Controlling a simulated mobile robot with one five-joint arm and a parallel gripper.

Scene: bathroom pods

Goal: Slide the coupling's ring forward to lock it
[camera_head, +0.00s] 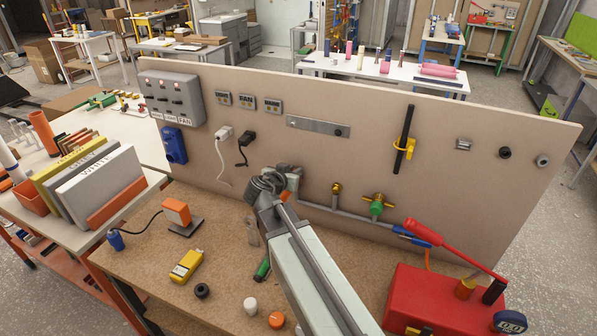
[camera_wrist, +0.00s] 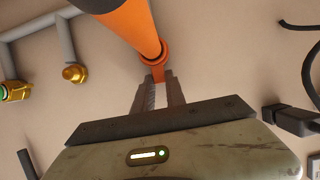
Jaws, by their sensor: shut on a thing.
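In the wrist view an orange cylinder (camera_wrist: 130,28) reaches in from the top edge and ends in a raised orange collar (camera_wrist: 153,55). A narrower orange piece (camera_wrist: 158,74) stands below the collar, between the fingertips of my gripper (camera_wrist: 157,88). My gripper is shut on this narrow piece. I cannot tell whether the collar is the coupling's ring, or whether it is locked. In the head view a small part of the orange piece (camera_head: 293,184) shows beside my wrist, in front of the panel. My wrist and arm hide most of the coupling and the fingertips there.
A grey pipe (camera_head: 348,216) with a brass fitting (camera_head: 336,188) and a green-and-brass valve (camera_head: 376,204) runs along the panel (camera_head: 370,140). A red box (camera_head: 430,295) with a lever stands at right. Loose items lie on the bench.

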